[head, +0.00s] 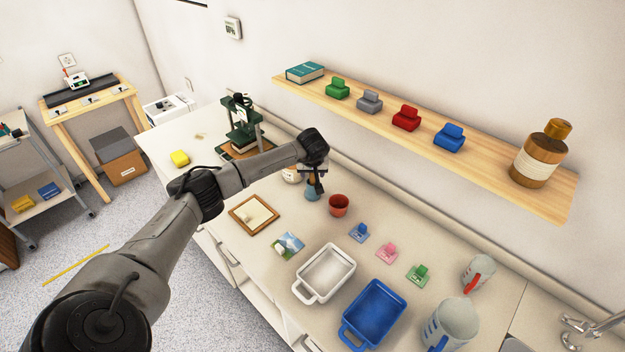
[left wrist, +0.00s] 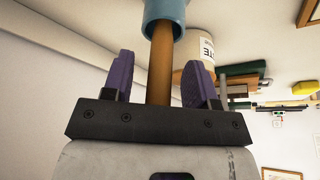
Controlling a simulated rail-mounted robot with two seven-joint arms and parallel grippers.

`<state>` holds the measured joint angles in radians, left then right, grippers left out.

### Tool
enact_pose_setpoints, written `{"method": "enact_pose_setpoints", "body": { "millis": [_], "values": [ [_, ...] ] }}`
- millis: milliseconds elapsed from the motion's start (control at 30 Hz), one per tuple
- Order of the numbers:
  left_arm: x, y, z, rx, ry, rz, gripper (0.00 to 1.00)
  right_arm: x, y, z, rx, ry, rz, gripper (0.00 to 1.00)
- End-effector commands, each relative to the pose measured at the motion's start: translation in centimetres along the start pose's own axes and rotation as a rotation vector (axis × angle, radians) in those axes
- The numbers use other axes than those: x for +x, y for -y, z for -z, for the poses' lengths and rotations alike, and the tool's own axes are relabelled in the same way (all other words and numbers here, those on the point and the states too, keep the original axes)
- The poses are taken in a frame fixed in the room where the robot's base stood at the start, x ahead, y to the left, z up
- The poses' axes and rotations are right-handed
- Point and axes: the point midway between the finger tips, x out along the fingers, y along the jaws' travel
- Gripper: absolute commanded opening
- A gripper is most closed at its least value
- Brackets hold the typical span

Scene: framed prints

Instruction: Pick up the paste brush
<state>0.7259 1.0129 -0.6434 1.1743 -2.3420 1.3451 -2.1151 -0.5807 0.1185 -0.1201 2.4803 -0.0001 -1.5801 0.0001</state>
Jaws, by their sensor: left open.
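The paste brush shows in the left wrist view as a round wooden handle (left wrist: 161,62). It rises from a blue cup-like holder (left wrist: 165,14), which also shows in the head view (head: 312,194) on the counter; the brush's other end is hidden. My left gripper (head: 318,186) is over the blue holder. In the left wrist view its purple fingers (left wrist: 160,80) are open, one on each side of the handle, with a visible gap on both sides. My right gripper is not in view.
A paste jar (left wrist: 197,50) stands close beside the handle. A red-brown pot (head: 339,205) is just right of the gripper. A framed board (head: 232,215), a white tray (head: 303,288) and a blue tray (head: 348,334) are nearer. A wall shelf (head: 490,158) hangs behind.

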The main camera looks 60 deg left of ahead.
Motion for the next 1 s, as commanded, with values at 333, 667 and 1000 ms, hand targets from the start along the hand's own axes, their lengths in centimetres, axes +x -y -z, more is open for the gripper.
{"method": "enact_pose_setpoints", "body": {
  "millis": [333,667,1000],
  "values": [
    [0.0,0.0,0.0,0.000,0.000,0.000,0.29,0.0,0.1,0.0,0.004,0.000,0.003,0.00],
    [-0.1,0.0,0.0,0.000,0.000,0.000,0.00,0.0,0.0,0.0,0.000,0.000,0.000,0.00],
    [-1.4,0.0,0.6,0.000,-0.002,-0.002,0.00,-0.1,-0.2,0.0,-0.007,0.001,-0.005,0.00]
  ]
}}
